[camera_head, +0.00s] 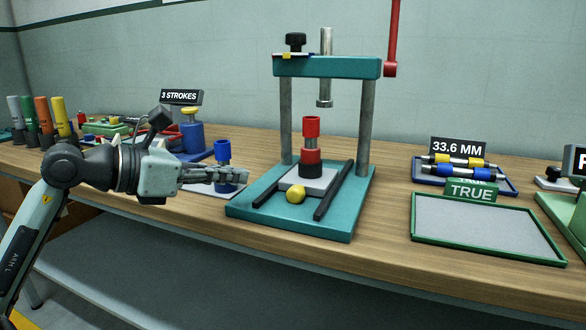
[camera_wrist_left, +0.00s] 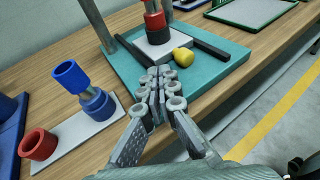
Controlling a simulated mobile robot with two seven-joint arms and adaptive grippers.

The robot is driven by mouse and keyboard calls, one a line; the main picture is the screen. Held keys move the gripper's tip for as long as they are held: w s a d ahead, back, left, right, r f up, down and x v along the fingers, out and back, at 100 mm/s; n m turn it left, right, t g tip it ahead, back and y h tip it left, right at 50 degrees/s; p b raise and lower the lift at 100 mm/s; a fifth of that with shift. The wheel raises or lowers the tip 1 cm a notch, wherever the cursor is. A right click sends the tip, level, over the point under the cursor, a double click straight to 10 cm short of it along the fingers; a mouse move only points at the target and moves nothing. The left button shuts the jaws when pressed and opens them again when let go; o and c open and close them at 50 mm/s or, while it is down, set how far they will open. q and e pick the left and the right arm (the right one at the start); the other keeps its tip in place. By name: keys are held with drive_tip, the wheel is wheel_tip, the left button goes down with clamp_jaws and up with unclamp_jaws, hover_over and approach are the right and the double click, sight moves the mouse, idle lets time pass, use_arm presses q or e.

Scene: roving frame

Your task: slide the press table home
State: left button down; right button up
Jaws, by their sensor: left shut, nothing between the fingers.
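The press (camera_head: 325,67) has a teal base and a teal crossbeam on two grey posts. Its pale grey table (camera_head: 318,185) lies between two black rails, with a yellow knob (camera_head: 295,196) at its front.
A blue and red part stand (camera_wrist_left: 88,130) is close left of my left gripper. A green-rimmed tray (camera_head: 487,226) labelled TRUE and a blue tray (camera_head: 462,178) of rods lie to the right. A red lever (camera_head: 392,40) hangs at the press's right. Bare bench lies between press and trays.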

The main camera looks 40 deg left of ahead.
sight(301, 172)
use_arm(q)
drive_tip(key=x, duration=0.3)
drive_tip(key=p+x, duration=0.1)
drive_tip(key=x, duration=0.3)
drive_tip(key=r+x, duration=0.1)
drive_tip(key=x, duration=0.3)
drive_tip(key=shift+w+d+r+p, duration=0.1)
drive_tip(key=shift+w+p, duration=0.05)
drive_tip(key=shift+p, duration=0.15)
drive_tip(key=shift+w+d, duration=0.1)
drive_tip(key=shift+w, duration=0.3)
use_arm(e)
drive_tip(key=shift+w+a+f, duration=0.1)
drive_tip(key=shift+w+f, duration=0.05)
drive_tip(key=shift+f, duration=0.9)
drive_tip(key=shift+w+f, duration=0.1)
drive_tip(key=shift+f, duration=0.95)
